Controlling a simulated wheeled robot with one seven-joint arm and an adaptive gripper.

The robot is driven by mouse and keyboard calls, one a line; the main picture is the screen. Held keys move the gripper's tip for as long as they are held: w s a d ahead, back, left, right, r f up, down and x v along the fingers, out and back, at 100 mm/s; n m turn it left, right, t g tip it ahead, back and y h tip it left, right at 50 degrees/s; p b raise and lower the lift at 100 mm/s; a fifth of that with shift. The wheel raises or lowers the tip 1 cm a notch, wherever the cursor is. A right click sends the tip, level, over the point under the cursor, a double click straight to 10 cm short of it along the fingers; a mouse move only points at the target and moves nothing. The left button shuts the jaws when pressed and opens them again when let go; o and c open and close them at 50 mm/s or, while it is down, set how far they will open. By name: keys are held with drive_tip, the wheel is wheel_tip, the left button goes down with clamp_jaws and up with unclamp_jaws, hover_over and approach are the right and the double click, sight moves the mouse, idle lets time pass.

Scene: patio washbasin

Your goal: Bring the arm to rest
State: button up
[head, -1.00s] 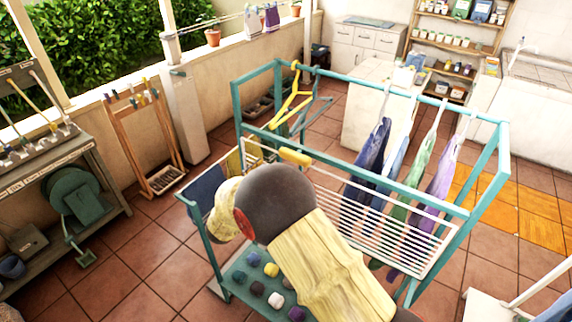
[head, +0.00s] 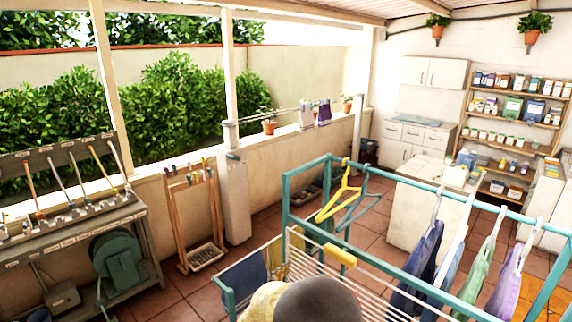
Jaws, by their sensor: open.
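My gripper is not in view. Only part of my arm (head: 316,300) shows at the bottom middle of the head view, a dark grey rounded joint with a cream-yellow link beside it. The arm is in front of the teal drying rack (head: 395,270) and hides part of its near side. I cannot tell whether the arm touches the rack.
A yellow hanger (head: 338,200) and a teal hanger hang from the rack's top bar. Several cloths (head: 476,268) hang at its right. A yellow block (head: 341,255) sits on the white wires. A tool bench (head: 75,232) stands left, a wooden stand (head: 176,225) behind.

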drive_tip(key=s+a+f+n+g+y, duration=0.15)
drive_tip(key=a+f+n+y, duration=0.25)
drive_tip(key=a+f+y, duration=0.5)
drive_tip(key=s+a+r+n+g+y+b, duration=0.1)
drive_tip(key=s+a+n+g+y, duration=0.15)
drive_tip(key=s, duration=0.35)
drive_tip(key=s+a+r+n+g+y, duration=0.1)
drive_tip(key=s+a+r+g, duration=0.15)
drive_tip(key=s, duration=0.25)
drive_tip(key=s+d+r+n+g+b, duration=0.15)
drive_tip(key=s+d+r, duration=0.25)
drive_tip(key=s+d, duration=0.5)
drive_tip(key=s+d+r+n+g+b, duration=0.1)
drive_tip(key=s+d+r+g+b, duration=0.3)
drive_tip(key=s, duration=0.8)
drive_tip(key=s+d+r+m+t+h, duration=0.1)
drive_tip(key=s+d+r+t, duration=0.1)
drive_tip(key=d, duration=0.4)
drive_tip(key=s+d+r+m+t+h, duration=0.1)
drive_tip(key=s+d+r+t+h, duration=0.1)
drive_tip(key=s+d+r, duration=0.2)
drive_tip(key=s+d+b, duration=0.1)
drive_tip(key=d, duration=0.1)
drive_tip(key=shift+s+d+r, duration=0.3)
drive_tip(key=shift+s, duration=0.05)
